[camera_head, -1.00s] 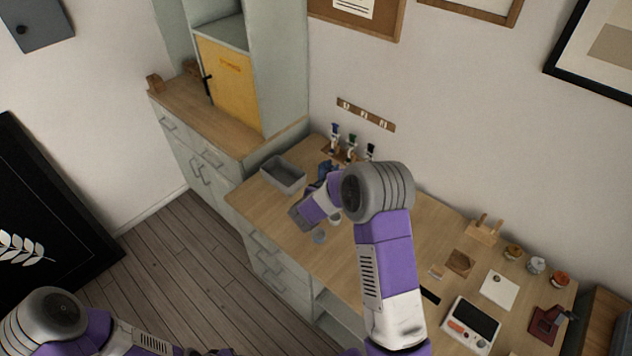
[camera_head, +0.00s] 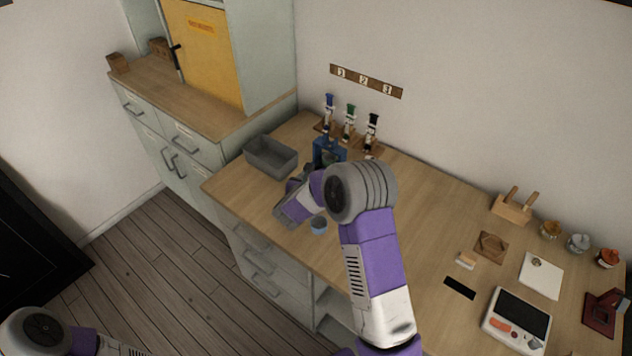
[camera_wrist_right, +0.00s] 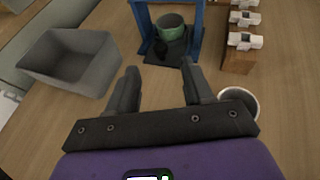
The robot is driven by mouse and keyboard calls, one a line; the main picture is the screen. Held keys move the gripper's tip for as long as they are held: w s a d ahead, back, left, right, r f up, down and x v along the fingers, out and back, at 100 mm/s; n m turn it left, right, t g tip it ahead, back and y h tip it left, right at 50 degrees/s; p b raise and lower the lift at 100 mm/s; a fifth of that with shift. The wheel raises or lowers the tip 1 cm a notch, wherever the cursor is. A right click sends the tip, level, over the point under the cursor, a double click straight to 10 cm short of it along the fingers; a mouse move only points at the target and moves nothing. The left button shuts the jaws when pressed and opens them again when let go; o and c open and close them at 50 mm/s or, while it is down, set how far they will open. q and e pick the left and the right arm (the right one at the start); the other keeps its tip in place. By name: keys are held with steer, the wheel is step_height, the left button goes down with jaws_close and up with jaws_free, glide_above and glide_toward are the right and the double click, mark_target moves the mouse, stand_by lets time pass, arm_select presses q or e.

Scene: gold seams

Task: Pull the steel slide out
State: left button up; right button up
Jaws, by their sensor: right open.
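I cannot pick out a steel slide for sure in either view. In the right wrist view a blue frame (camera_wrist_right: 196,25) stands over a dark plate (camera_wrist_right: 183,52) with a green cup (camera_wrist_right: 170,27) on it. The blue frame also shows in the head view (camera_head: 328,150), partly behind my right arm. My right gripper (camera_wrist_right: 158,76) is open and empty; its two dark fingers point towards the frame, a little short of the plate. In the head view my right wrist hides its fingers. My left arm shows at the bottom left, but its gripper is outside the picture.
A grey bin (camera_wrist_right: 70,62) stands left of the right gripper. Numbered dispensers with blue, green and black tops (camera_head: 350,122) stand behind the frame. The bench right of my arm holds a scale (camera_head: 516,318) and small items.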

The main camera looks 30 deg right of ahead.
steer(key=shift+f+b+x, duration=0.1)
steer(key=shift+b+x, duration=0.15)
steer(key=shift+x, duration=1.7)
steer(key=shift+f+b+x, duration=0.15)
steer(key=shift+b+x, duration=0.1)
steer(key=shift+x, duration=1.7)
steer(key=shift+a, duration=0.1)
jaws_close()
steer(key=shift+s, duration=0.1)
